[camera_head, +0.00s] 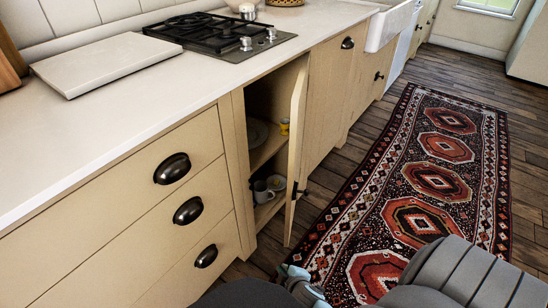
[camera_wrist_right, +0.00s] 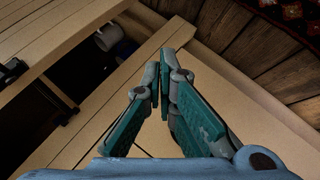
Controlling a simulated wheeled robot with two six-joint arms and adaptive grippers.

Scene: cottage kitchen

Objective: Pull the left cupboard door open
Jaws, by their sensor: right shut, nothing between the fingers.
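The left cupboard door (camera_head: 298,130) is pale wood and stands swung out from its cupboard, seen nearly edge-on in the head view. Its dark handle (camera_head: 301,190) shows on the far side of the door edge. The opening shows shelves with a plate (camera_head: 257,132), a yellow cup (camera_head: 285,126) and a grey mug (camera_head: 262,191). My right gripper (camera_head: 300,281) is low at the bottom of the head view, in front of the cupboard and apart from the handle. In the wrist view its fingertips (camera_wrist_right: 164,66) are together and empty, over pale wood panels. My left gripper is out of view.
Drawers with dark cup handles (camera_head: 172,168) are left of the opening. Another closed door (camera_head: 328,100) is to its right. The white worktop (camera_head: 130,120) with a gas hob (camera_head: 215,33) runs above. A patterned rug (camera_head: 435,180) lies on the wood floor at right.

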